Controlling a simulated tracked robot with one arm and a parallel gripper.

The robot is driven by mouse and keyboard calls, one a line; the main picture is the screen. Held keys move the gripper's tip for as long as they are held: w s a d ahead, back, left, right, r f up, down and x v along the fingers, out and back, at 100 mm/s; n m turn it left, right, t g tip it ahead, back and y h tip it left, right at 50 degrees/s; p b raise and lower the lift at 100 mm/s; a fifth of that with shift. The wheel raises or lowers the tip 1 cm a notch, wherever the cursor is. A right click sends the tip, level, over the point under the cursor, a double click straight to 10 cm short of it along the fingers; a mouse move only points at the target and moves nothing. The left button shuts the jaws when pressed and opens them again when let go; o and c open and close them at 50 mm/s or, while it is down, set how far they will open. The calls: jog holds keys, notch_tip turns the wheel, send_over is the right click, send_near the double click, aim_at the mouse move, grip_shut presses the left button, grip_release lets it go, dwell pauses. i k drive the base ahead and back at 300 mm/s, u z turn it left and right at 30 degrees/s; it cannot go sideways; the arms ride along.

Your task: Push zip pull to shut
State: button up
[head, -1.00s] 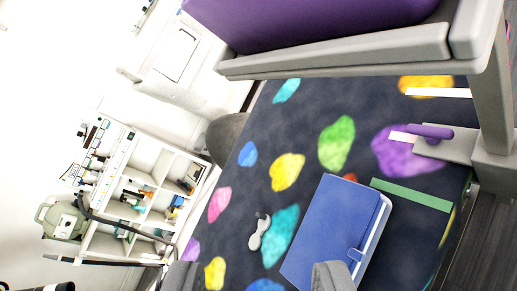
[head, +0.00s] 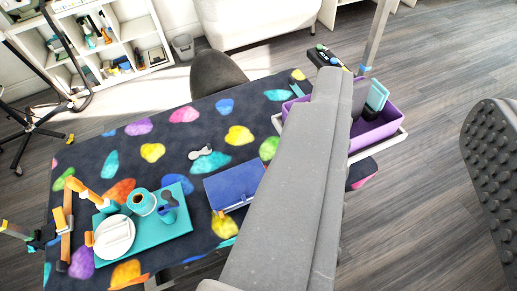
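No zip pull can be made out in the head view. A flat blue case or book (head: 234,187) with a small tab on its front edge lies on the dark, colour-spotted table top (head: 135,172). A white and grey small object (head: 200,153) lies just behind it. I cannot tell whether the blue case carries a zip. My gripper's fingers do not show. A large grey beam, which looks like part of my own arm, crosses the middle of the view and hides the table's right part.
A teal tray (head: 178,214) holds a white plate (head: 114,237) and cups at the table's front left. A purple bin (head: 377,128) with items hangs at the table's right end. A grey chair (head: 216,73) stands behind. Open wood floor (head: 425,190) lies to the right.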

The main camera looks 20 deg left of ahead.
aim_at(221, 214)
jog(key=z, duration=0.3)
jog(key=k, duration=1.1)
jog(key=u, duration=0.75)
jog(key=i, duration=0.5)
jog(key=z, duration=0.1)
